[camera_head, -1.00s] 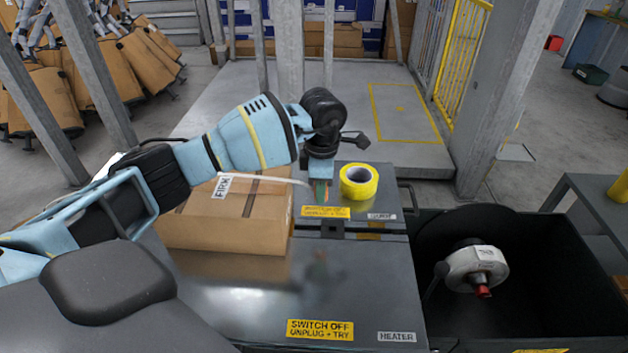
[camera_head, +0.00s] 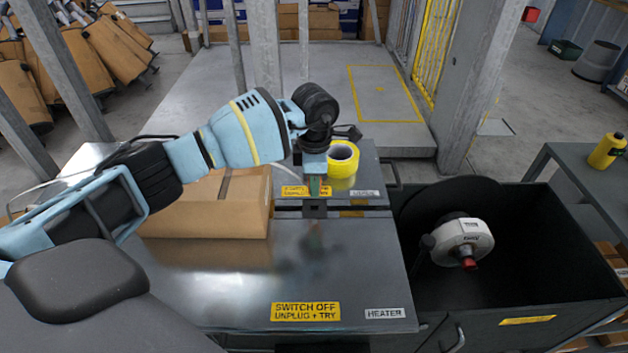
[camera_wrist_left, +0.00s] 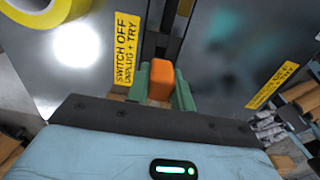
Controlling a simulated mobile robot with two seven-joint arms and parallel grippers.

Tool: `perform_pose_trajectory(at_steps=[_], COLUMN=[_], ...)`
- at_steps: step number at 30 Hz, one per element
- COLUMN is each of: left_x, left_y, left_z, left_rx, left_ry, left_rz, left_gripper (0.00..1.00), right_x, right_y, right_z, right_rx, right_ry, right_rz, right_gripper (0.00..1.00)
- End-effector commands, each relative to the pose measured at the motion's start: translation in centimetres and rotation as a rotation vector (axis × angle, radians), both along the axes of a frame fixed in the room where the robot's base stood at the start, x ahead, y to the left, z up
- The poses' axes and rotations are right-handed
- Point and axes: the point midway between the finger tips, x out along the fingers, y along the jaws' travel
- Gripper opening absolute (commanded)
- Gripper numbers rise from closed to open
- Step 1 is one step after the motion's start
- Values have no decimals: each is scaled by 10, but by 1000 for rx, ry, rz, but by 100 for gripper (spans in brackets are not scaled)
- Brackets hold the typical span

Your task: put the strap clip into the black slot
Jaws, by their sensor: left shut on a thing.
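My left gripper (camera_head: 315,188) points down over the metal bench, its green fingers shut on the strap clip. In the left wrist view the orange strap clip (camera_wrist_left: 161,80) sits between the two green fingers (camera_wrist_left: 162,88). The black slot (camera_head: 316,209) is a dark gap in the bench, just in front of and below the fingertips. In the wrist view the slot (camera_wrist_left: 163,40) lies beyond the clip. I cannot tell whether the clip touches it. My right gripper is not in view.
A cardboard box (camera_head: 212,215) stands left of the gripper. A yellow tape roll (camera_head: 342,158) lies close behind it on the right. A dark bin (camera_head: 535,270) with a white reel (camera_head: 460,242) is at the right. The bench front (camera_head: 320,260) is clear.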

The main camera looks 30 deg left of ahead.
Motion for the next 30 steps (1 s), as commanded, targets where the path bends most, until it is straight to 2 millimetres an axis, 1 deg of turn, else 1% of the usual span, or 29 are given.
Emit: perform_pose_trajectory(at_steps=[8,18,24,30], left_x=[0,-1,0,0], left_y=[0,0,0,0], left_z=[-7,-32,-45,-48], left_rx=[0,2,2,3], left_ry=[1,5,4,3], left_rz=[0,0,0,-1], left_gripper=[3,3,3,3], right_x=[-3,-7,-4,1], right_y=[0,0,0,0], right_z=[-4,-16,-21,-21], right_rx=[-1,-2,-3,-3], right_ry=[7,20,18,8], right_rz=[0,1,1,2], right_gripper=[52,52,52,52])
